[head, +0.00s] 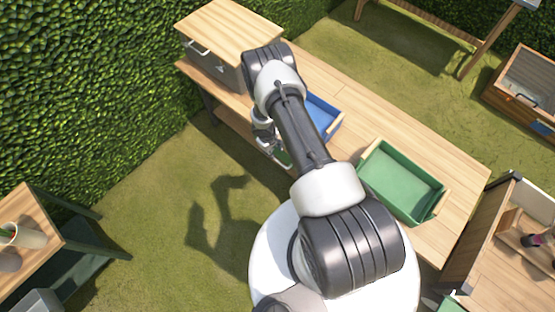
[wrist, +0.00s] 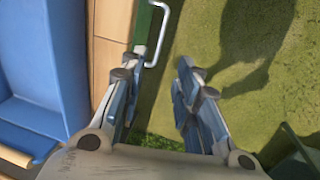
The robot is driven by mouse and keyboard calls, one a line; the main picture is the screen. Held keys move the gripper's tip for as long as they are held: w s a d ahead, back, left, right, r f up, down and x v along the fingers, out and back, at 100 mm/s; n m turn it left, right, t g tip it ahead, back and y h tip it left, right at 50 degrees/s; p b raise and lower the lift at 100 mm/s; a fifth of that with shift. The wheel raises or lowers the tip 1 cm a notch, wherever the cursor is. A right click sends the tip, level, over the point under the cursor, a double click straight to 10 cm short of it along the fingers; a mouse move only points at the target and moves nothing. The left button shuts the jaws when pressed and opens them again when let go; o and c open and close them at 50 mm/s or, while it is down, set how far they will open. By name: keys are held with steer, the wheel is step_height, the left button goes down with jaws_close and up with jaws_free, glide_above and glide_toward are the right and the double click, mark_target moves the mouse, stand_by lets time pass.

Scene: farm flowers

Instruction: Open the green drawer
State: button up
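The green drawer (wrist: 143,27) shows in the wrist view as a narrow green strip along the table's wooden edge. Its pale metal handle (wrist: 164,36) sticks out to the right of the strip. A small green part of the drawer (head: 282,157) also shows in the head view, below the table's front edge. My gripper (wrist: 162,68) is open and empty, with the handle just ahead of the gap between its fingers. The left finger is close to the green strip; I cannot tell whether it touches. In the head view my arm hides most of my gripper (head: 264,136).
On the wooden table (head: 452,165) stand a blue tray (head: 335,127), a green tray (head: 398,183) and a grey cabinet with a wooden top (head: 228,30). A leafy hedge (head: 80,80) rises at the left. Grass (head: 150,200) in front of the table is free.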

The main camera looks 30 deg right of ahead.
mark_target(278, 161)
steer(key=f+b, duration=0.2)
steer(key=f, duration=0.2)
steer(key=d+f+b, duration=0.1)
steer(key=f+b, duration=0.1)
steer(key=f, duration=0.3)
steer(key=w+d+f+b, duration=0.1)
steer(key=f+b, duration=0.1)
steer(key=f, duration=0.3)
steer(key=shift+d+f+b, duration=0.1)
steer(key=shift+d+b, duration=0.15)
steer(key=shift+b, duration=0.05)
steer(key=shift+c, duration=0.5)
jaws_close()
